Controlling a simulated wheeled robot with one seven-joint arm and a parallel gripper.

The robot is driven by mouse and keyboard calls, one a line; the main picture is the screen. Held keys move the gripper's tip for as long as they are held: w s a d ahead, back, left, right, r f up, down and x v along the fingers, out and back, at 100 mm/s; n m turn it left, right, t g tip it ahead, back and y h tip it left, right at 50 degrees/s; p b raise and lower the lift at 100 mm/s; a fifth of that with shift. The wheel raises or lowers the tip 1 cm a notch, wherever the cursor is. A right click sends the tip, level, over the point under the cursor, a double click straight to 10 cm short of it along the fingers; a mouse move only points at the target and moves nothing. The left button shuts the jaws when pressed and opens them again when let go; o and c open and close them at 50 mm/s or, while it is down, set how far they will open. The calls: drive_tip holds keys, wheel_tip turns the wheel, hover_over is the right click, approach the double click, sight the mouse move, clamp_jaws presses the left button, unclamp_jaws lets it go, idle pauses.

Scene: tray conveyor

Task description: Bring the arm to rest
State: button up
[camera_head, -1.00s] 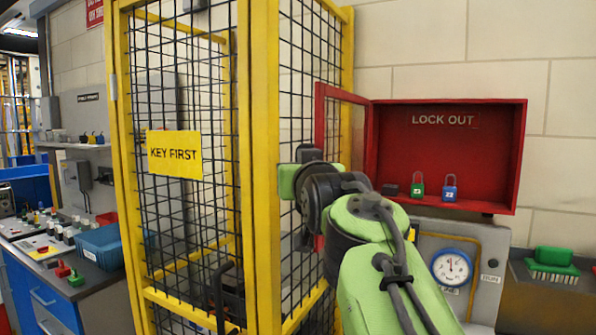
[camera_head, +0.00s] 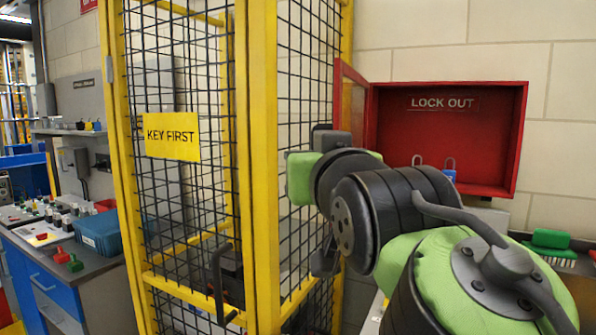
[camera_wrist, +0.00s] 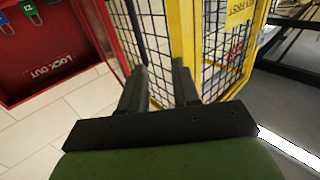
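My arm is raised and bent in front of the yellow cage and the red lockout box (camera_head: 450,140). My gripper (camera_wrist: 160,78) shows in the wrist view as two dark fingers, apart, with nothing held between them. In the head view my own arm links hide most of the gripper. The red box's door stands open at its left side.
The yellow cage (camera_head: 262,180) with black mesh stands close to my arm, bearing a KEY FIRST sign (camera_head: 171,136). A blue padlock (camera_head: 449,171) stands in the box; a green padlock (camera_wrist: 30,11) shows in the wrist view. A bench with a blue bin (camera_head: 98,232) is at left.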

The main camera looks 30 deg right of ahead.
drive_tip(key=v, duration=0.3)
drive_tip(key=shift+s+f, duration=0.15)
drive_tip(key=shift+s, duration=0.15)
drive_tip(key=shift+d, duration=0.1)
drive_tip(key=s+a+f+n+g+y+p, duration=0.1)
drive_tip(key=s+a+f+g+y, duration=0.1)
drive_tip(key=f, duration=0.8)
drive_tip(key=s+a+f+n+g+y+p, duration=0.1)
drive_tip(key=s+a+f+g, duration=0.3)
drive_tip(key=f, duration=0.7)
drive_tip(key=s+a+f+n+g+y+p, duration=0.1)
drive_tip(key=s+f+g, duration=0.4)
drive_tip(key=f, duration=0.6)
drive_tip(key=shift+a+f+n+y+p, duration=0.2)
drive_tip(key=shift+a+n+y+p, duration=0.1)
drive_tip(key=shift+a+y+p, duration=0.6)
